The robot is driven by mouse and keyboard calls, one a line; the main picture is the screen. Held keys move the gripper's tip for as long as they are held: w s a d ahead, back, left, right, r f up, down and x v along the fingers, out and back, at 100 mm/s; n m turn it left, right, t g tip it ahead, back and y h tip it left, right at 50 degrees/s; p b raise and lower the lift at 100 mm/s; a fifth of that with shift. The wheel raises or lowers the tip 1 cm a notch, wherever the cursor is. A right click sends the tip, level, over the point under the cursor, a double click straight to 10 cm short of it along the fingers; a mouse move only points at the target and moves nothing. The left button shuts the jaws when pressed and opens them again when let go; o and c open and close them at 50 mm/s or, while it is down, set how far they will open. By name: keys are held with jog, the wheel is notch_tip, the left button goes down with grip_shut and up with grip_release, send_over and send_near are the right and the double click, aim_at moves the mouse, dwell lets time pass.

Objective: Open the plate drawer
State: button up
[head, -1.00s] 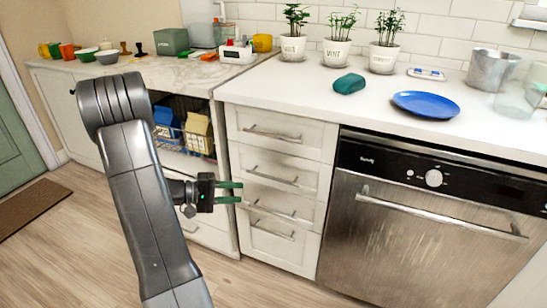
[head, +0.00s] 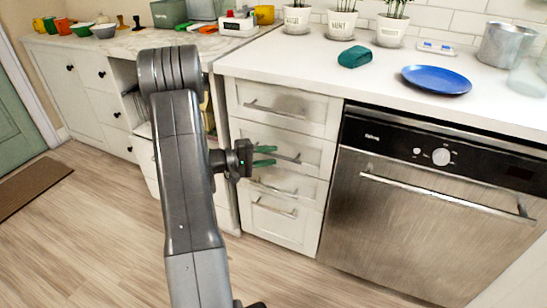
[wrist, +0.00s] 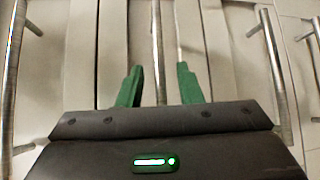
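A white stack of drawers (head: 285,133) with bar handles stands left of the dishwasher; all its fronts look shut. No label shows which one is the plate drawer. My gripper (head: 266,156) is open at the second drawer from the top, by that drawer's handle (head: 290,158). In the wrist view my gripper's green fingers (wrist: 158,88) are apart, with one handle bar (wrist: 158,45) running between them. The fingers are not closed on the bar; whether either touches it I cannot tell. My arm hides part of the left cabinet.
A dishwasher (head: 420,215) with a long handle adjoins the drawers on the right. A blue plate (head: 437,79) and a teal lump (head: 354,57) lie on the counter above. The wooden floor (head: 95,235) in front is clear.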

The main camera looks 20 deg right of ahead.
jog(key=shift+d+f, duration=0.15)
jog(key=shift+d, duration=0.8)
jog(key=shift+s, duration=0.1)
grip_shut()
jog(key=shift+a, duration=0.1)
